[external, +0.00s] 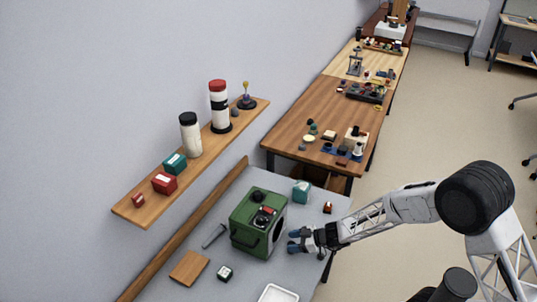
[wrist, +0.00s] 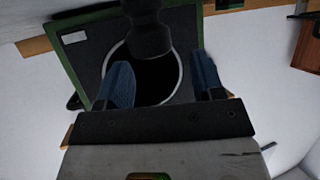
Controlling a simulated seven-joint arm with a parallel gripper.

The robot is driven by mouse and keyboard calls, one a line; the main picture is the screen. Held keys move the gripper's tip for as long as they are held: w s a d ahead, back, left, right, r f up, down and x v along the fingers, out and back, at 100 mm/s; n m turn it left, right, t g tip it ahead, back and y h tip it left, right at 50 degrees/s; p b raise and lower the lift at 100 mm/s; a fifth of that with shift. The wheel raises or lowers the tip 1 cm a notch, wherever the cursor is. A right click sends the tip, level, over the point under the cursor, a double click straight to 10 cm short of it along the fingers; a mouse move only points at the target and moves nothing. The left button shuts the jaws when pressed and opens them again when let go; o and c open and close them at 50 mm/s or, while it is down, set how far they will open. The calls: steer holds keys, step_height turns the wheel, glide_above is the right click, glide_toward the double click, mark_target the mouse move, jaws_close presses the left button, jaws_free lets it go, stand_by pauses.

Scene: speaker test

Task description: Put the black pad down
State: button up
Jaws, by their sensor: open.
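My gripper (external: 294,240) is open beside the right side of the green box (external: 248,228). Its two blue fingers also show in the wrist view (wrist: 163,76), spread apart in front of the box's face. That face has a round dark opening (wrist: 158,78) with a pale ring. A black stubby part (wrist: 147,28) shows in front of the opening at the top; I cannot tell what it belongs to. Black round parts (external: 259,222) and a small red piece sit on top of the box. No black pad can be told apart for certain.
A wooden shelf (external: 140,214) with bottles hangs on the wall. A brown table (external: 290,130) stands behind.

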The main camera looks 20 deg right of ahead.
steer(key=v, duration=1.1)
steer(key=shift+d+r, duration=0.25)
steer(key=shift+r, duration=0.1)
steer(key=shift+s, duration=0.1)
stand_by(0.4)
steer(key=s+d+r+m+g+h, duration=0.2)
steer(key=s+r, duration=0.2)
steer(key=r, duration=0.4)
steer(key=s+d+r+m+g+h, duration=0.1)
steer(key=s+r+m+g+h, duration=0.2)
steer(key=r, duration=0.4)
steer(key=s+d+r+m+t+h, duration=0.1)
steer(key=s+d+r+m+h, duration=0.6)
steer(key=d+r, duration=0.4)
steer(key=shift+d+r+m+t, duration=0.2)
steer(key=shift+r+m+t, duration=0.15)
steer(key=shift+r, duration=0.25)
